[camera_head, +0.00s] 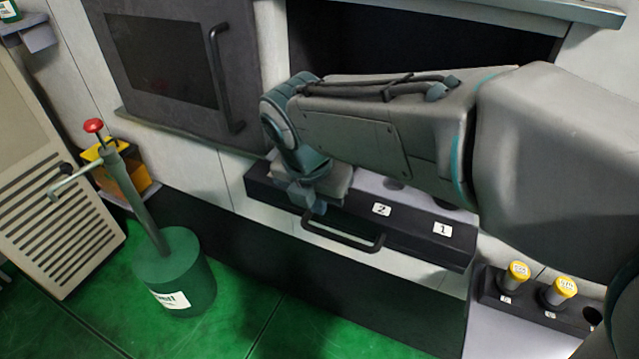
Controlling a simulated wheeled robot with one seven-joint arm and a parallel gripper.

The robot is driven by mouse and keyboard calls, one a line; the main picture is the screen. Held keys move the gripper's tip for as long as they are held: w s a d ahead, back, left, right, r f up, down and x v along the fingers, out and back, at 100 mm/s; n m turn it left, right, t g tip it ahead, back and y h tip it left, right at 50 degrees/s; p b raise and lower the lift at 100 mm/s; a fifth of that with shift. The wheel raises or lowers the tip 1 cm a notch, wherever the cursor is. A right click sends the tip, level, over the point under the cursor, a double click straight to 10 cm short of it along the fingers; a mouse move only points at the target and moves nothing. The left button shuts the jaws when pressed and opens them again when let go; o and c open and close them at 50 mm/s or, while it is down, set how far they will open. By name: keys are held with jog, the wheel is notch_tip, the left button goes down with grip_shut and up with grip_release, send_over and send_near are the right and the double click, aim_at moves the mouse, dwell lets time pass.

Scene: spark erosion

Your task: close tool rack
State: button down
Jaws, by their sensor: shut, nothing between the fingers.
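The tool rack (425,245) is a dark drawer-like unit with a black bar handle (343,236) on its front and white labels "2" and "1" on its top edge. It stands out from the pale machine front, below a dark opening. My gripper (303,196) is shut and empty. It is at the left part of the rack, by its front edge and just above the left end of the handle. I cannot tell whether it touches the rack. My arm hides much of the rack's back and its inside.
A dark machine door (165,60) with a vertical handle is at upper left. A green canister (170,270) with a pump lever stands on the green floor at left. A dark holder (500,290) with yellow-capped pieces is at lower right. A yellow bin (130,175) is behind the canister.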

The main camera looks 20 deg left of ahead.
jog(key=shift+x, duration=2.2)
